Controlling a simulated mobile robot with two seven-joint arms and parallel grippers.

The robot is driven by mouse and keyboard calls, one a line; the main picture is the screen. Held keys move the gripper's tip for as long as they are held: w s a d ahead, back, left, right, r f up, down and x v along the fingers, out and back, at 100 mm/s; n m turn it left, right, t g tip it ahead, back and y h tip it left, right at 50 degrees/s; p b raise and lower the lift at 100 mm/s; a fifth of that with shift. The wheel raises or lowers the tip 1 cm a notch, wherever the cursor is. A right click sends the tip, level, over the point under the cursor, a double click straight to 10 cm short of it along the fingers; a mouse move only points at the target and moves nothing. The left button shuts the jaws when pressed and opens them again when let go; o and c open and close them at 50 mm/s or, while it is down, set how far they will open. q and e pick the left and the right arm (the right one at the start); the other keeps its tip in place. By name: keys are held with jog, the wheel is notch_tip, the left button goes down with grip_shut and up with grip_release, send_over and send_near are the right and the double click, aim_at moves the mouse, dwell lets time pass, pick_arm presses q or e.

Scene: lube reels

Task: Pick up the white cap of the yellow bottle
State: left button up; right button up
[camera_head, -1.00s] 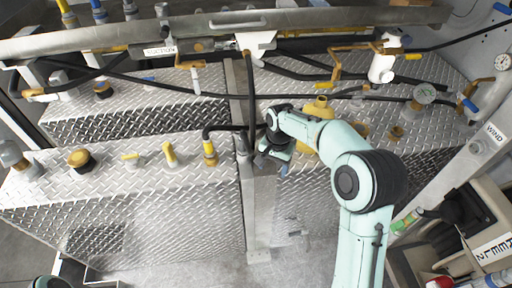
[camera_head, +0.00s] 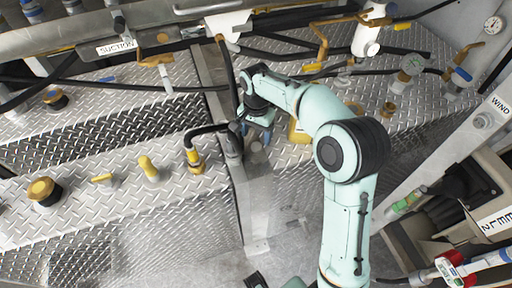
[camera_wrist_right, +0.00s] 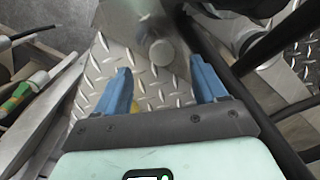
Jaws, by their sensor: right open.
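The yellow bottle (camera_head: 298,132) stands on the diamond-plate deck, mostly hidden behind my right arm in the head view. My right gripper (camera_head: 256,144) is open, left of the bottle, over the deck edge near the gap between the two platforms. In the right wrist view its blue fingers (camera_wrist_right: 160,90) are spread with nothing held between them. A small yellow patch (camera_wrist_right: 135,106) shows beside the left finger. A round pale knob (camera_wrist_right: 162,53) shows beyond the fingertips; I cannot tell whether it is the cap.
A black hose with a yellow fitting (camera_head: 194,160) is close left of my right gripper. Black hoses and the white valve body (camera_head: 369,30) are behind. Yellow handles (camera_head: 149,169) stand on the left platform. A grey post marked WIND (camera_head: 481,123) is at right.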

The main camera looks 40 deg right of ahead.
aim_at(256, 146)
jog(key=f, duration=0.5)
jog(key=shift+w+d+f, duration=0.15)
jog(key=shift+w+f, duration=0.05)
jog(key=shift+f, duration=0.15)
jog(key=c, duration=1.2)
